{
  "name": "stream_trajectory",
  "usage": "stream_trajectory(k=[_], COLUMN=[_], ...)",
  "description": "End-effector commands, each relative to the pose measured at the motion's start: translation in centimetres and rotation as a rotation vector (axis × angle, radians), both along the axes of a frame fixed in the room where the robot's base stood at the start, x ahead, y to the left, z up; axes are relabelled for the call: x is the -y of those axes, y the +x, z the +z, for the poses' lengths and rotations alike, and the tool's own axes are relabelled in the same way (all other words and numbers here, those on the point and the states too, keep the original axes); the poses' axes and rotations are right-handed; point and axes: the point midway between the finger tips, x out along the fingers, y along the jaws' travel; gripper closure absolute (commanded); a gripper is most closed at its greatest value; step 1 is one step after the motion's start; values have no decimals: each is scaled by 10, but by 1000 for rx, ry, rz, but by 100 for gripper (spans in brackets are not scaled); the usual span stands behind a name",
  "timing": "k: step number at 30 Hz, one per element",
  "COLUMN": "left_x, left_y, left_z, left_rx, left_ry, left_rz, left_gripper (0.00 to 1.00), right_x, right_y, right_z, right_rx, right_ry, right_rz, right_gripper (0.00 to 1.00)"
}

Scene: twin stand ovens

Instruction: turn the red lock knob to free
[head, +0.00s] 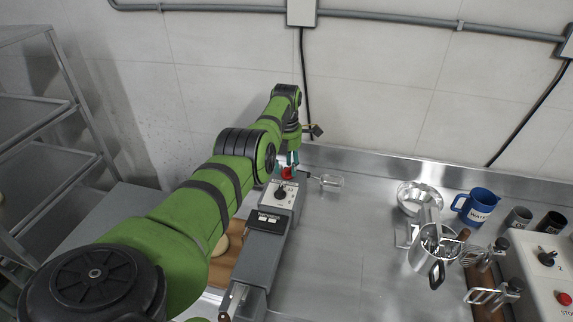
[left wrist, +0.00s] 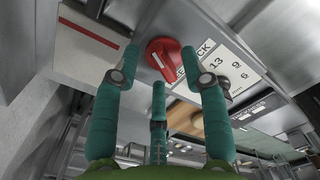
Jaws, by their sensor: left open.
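The red lock knob (left wrist: 166,58) shows in the left wrist view on the end of a grey machine, with a pale pointer line across its face. A white plate beside it carries lettering ending in "CK" and numbers. My left gripper (head: 289,160) has teal fingers. It is open, with one finger left of the knob, one right of it and one below. I cannot tell whether any finger touches the knob. In the head view only a bit of red (head: 287,173) shows below the fingers. My right gripper is not in view.
The grey machine (head: 265,248) has a black dial (head: 281,193) on top. A wooden board (head: 226,264) lies left of it. A metal bowl (head: 408,199), a blue jug (head: 478,207) and a control box (head: 543,262) stand to the right.

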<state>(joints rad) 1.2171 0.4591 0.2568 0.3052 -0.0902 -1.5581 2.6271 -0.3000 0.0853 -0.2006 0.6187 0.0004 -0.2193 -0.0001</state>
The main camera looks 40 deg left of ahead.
Motion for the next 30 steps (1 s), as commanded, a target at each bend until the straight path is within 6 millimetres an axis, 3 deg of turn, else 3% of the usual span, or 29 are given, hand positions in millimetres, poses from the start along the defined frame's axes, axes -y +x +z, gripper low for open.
stream_trajectory(k=[7,12,18,24,30], left_x=[0,0,1,0,0], left_y=[0,1,1,0,0], left_z=[25,67,103,117,119], left_rx=[3,6,3,0,0], left_ry=[2,0,-1,0,0], left_rz=[0,0,-1,-1,0], left_gripper=[56,56,56,56,56], right_x=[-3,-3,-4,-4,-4], right_y=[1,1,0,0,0], right_z=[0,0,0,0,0], right_rx=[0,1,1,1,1], right_ry=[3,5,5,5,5], right_rz=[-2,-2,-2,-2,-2], right_gripper=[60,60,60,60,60])
